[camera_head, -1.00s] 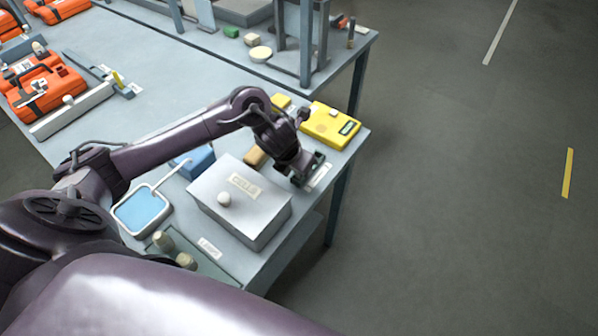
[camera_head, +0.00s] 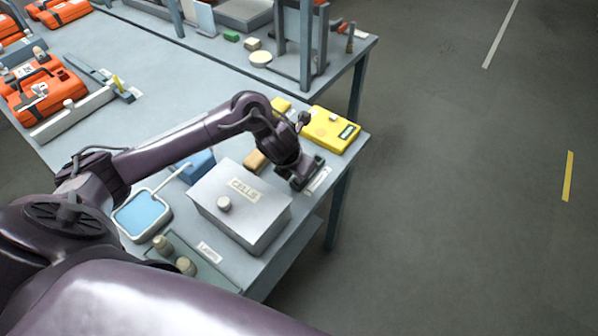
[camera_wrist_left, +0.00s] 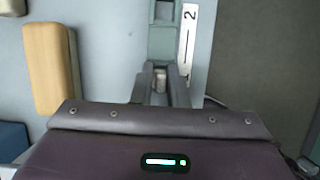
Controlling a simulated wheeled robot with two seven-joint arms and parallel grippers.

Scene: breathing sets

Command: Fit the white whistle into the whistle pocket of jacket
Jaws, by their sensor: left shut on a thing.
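My left gripper (camera_head: 298,178) is low over the right edge of the near table, beside the grey "CELLS" box. In the left wrist view its fingers (camera_wrist_left: 161,88) are closed on a small pale piece (camera_wrist_left: 160,78), mostly hidden between them. I cannot tell for sure that it is the white whistle. A green-grey holder (camera_wrist_left: 162,40) lies just beyond the fingertips, beside a label marked 2 (camera_wrist_left: 187,45). Orange pack-like items (camera_head: 45,92) lie at the far left; I cannot make out a jacket's whistle pocket. My right gripper is out of view.
The "CELLS" box (camera_head: 265,218) stands close to my left gripper. A yellow device (camera_head: 325,128) and a tan block (camera_head: 254,160) lie beyond it. A blue-topped tray (camera_head: 143,213) is to the left. A grey frame (camera_head: 306,50) stands on the back table.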

